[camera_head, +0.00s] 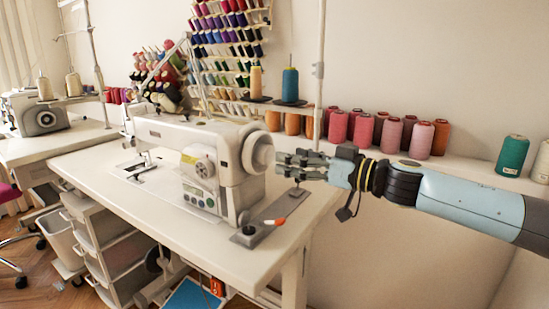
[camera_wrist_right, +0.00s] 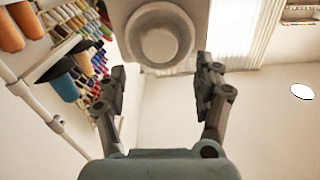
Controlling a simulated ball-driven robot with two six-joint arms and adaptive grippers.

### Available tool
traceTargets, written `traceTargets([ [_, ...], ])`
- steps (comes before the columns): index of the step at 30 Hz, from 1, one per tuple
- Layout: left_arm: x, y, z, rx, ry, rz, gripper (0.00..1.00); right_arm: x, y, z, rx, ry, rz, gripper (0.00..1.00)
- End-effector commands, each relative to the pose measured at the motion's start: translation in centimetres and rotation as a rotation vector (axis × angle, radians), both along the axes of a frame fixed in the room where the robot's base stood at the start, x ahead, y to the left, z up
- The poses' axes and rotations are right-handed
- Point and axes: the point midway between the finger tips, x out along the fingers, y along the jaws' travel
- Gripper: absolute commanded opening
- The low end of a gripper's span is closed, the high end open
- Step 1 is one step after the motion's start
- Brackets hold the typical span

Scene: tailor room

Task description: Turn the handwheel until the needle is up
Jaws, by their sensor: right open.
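The white sewing machine (camera_head: 205,160) stands on the white table, with its round handwheel (camera_head: 258,153) at its right end. My right gripper (camera_head: 282,165) comes in from the right, its fingers pointing at the handwheel. In the right wrist view the handwheel (camera_wrist_right: 160,35) lies ahead, between and beyond the two open fingertips (camera_wrist_right: 160,85). The fingers appear apart from the wheel, with nothing between them. The needle area (camera_head: 143,160) is at the machine's left end, too small to tell the needle's height. My left gripper is out of view.
A grey bobbin-winder plate (camera_head: 265,228) with an orange-tipped item lies on the table (camera_head: 110,195) below my right gripper. Several thread cones (camera_head: 393,135) stand on the shelf behind my arm. A second machine (camera_head: 35,112) stands at far left.

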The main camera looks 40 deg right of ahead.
Motion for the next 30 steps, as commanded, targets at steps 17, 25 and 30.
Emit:
traceTargets([
  [17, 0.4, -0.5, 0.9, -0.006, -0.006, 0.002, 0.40, 5.0, 2.1, 0.0, 0.001, 0.000, 0.000, 0.69],
  [25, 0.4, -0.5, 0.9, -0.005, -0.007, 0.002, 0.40, 5.0, 2.1, 0.0, 0.001, 0.001, 0.000, 0.62],
  [30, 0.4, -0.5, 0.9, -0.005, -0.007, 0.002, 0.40, 5.0, 2.1, 0.0, 0.001, 0.001, 0.000, 0.40],
])
